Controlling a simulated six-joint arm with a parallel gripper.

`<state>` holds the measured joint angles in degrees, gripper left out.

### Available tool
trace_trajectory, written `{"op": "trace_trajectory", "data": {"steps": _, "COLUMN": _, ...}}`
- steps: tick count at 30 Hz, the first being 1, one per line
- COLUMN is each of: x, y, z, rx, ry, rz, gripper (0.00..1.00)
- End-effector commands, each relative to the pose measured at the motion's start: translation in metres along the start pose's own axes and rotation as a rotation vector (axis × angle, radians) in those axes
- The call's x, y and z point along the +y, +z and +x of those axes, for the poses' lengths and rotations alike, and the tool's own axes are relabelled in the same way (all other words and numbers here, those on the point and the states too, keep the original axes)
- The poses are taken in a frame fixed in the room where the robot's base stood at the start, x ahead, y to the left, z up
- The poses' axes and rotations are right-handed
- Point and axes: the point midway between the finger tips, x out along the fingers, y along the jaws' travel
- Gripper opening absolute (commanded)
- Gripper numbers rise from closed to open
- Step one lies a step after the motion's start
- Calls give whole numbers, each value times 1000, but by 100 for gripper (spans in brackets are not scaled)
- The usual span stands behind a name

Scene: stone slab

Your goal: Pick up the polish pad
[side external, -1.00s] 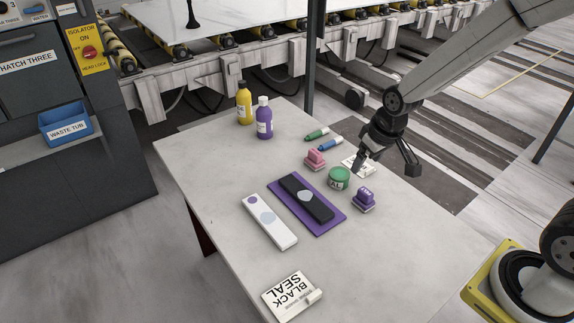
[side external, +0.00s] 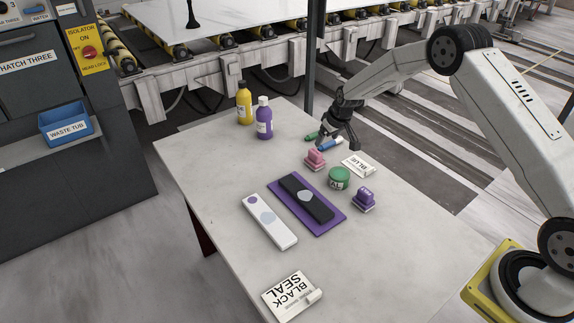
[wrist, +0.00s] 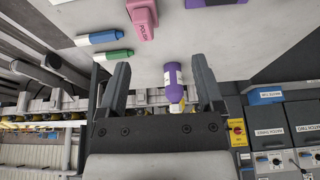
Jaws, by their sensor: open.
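The polish pad is a pink block with a raised grip; it stands on the slab-topped table in the side external view (side external: 315,159). In the wrist view the pink block (wrist: 143,18) shows at the top edge, partly cut off, with lettering that looks like "POLISH". My gripper (side external: 340,144) is open and empty, above the far part of the table, just up and right of the pink pad in the picture. In the wrist view its two fingers (wrist: 160,62) are wide apart with the pad outside them.
A blue marker (side external: 331,144) and green marker (side external: 312,135) lie near my gripper. A white card (side external: 359,167), green tin (side external: 339,178) and purple pad (side external: 364,199) are close by. Purple (side external: 264,122) and yellow (side external: 244,105) bottles stand behind.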

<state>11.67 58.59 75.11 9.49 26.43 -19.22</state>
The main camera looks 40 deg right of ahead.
Motion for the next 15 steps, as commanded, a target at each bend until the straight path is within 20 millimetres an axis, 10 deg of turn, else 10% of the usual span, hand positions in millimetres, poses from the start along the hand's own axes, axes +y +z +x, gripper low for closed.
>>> {"op": "trace_trajectory", "data": {"steps": 15, "x": 34, "y": -13, "z": 62, "rx": 33, "ry": 2, "rz": -3, "gripper": 85}}
